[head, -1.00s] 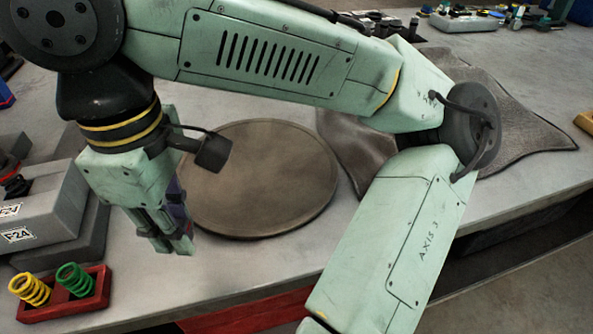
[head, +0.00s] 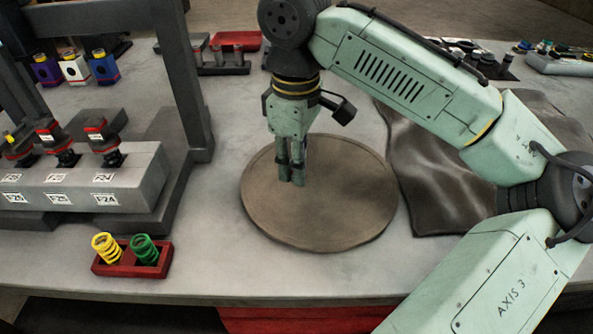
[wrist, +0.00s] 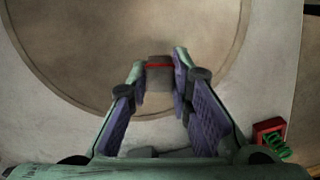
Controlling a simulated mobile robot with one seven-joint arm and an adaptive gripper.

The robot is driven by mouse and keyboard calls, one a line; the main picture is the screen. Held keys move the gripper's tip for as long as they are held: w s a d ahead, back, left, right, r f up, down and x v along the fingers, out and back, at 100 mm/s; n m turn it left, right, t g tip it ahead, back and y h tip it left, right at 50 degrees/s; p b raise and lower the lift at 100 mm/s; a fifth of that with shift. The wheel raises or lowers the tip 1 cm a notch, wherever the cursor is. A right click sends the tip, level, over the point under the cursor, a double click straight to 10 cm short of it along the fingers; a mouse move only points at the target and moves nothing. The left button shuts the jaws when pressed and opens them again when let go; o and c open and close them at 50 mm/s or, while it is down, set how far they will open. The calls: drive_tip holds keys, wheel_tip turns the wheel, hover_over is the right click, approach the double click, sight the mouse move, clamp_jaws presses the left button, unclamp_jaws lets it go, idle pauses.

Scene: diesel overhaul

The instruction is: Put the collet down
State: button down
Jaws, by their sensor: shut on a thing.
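The collet (wrist: 159,78) is a small grey piece with a red stripe, seen between the fingertips in the wrist view. My gripper (head: 291,182) is shut on it and points down over the round brown disc (head: 335,225) on the bench. The fingers hide the collet in the head view. In the wrist view the collet shows against the disc (wrist: 70,55), inside its rim. I cannot tell whether it touches the disc.
A red tray (head: 133,268) with a yellow and a green spring stands at the front left. A grey rack (head: 85,180) with several labelled tools and a dark upright frame (head: 186,75) stand left. A dark crumpled cloth (head: 430,170) lies right. The disc's front part is clear.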

sight(296, 192)
drive_tip(key=shift+w+f+p, duration=0.1)
drive_tip(key=shift+f+p, duration=0.25)
drive_tip(key=shift+f, duration=1.4)
drive_tip(key=shift+f, duration=0.15)
drive_tip(key=c, duration=1.4)
unclamp_jaws()
drive_tip(key=shift+c, duration=0.2)
wheel_tip(296, 192, up, 12)
drive_tip(key=shift+r+b, duration=0.15)
drive_tip(key=shift+b, duration=0.3)
